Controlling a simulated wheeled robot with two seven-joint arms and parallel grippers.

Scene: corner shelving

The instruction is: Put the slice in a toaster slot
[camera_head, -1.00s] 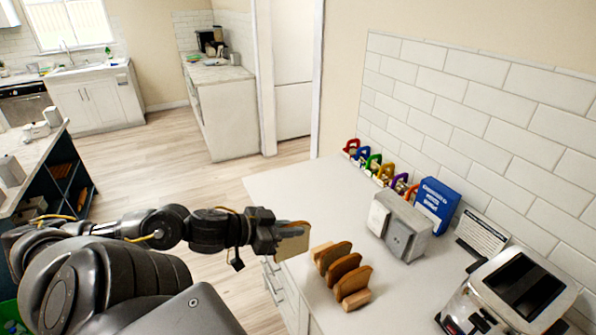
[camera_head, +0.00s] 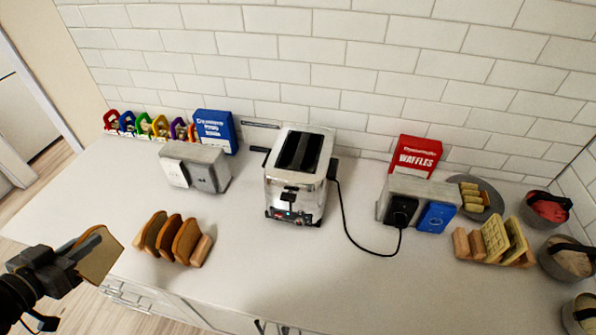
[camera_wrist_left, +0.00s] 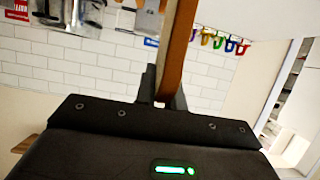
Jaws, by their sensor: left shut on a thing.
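My left gripper (camera_head: 88,246) is shut on a bread slice (camera_head: 99,261) at the lower left of the head view, out by the counter's front edge. In the left wrist view the slice (camera_wrist_left: 178,50) shows edge-on, standing up from the jaws. A silver toaster (camera_head: 298,180) with two dark slots on top stands mid-counter, well to the right of the slice. A wooden rack (camera_head: 201,250) with several brown toast slices (camera_head: 167,235) stands between the gripper and the toaster. My right gripper is not in view.
A grey outlet box (camera_head: 208,172), a blue box (camera_head: 215,130) and coloured clips are back left. Right of the toaster are its black cord (camera_head: 350,232), another outlet box, a red waffles box (camera_head: 417,154), a waffle rack and bowls. The counter before the toaster is clear.

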